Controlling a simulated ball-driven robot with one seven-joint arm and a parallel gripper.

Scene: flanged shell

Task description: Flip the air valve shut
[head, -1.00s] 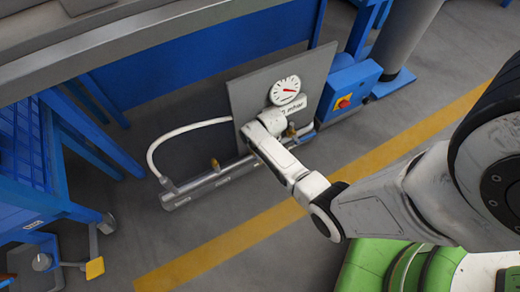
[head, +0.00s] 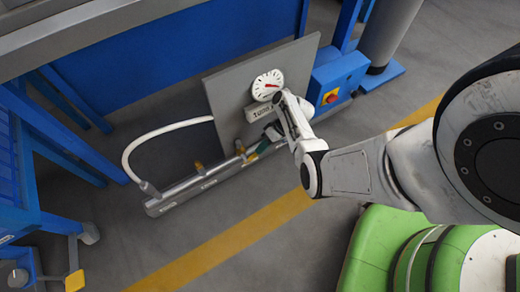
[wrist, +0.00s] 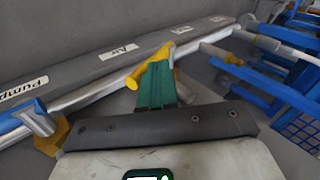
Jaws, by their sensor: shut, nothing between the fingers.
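In the wrist view, the air valve's yellow handle (wrist: 135,77) lies slanted across the silver pipe, near the label "Air" (wrist: 118,51). My gripper (wrist: 156,70) has teal fingers, shut and empty, with their tips right at the yellow handle and overlapping part of it. I cannot tell whether they touch it. In the head view, my gripper (head: 264,146) is low over the right part of the pipe rail, below the gauge panel; the air valve is hard to make out there, partly hidden by the fingers.
A grey panel (head: 225,100) with a round gauge (head: 267,85) stands behind the rail. A blue box with a red knob (head: 330,97) is to its right. A white hose (head: 150,135) curves at left. Another brass fitting (wrist: 52,136) and a "Pump" label (wrist: 22,89) show. Floor in front is clear.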

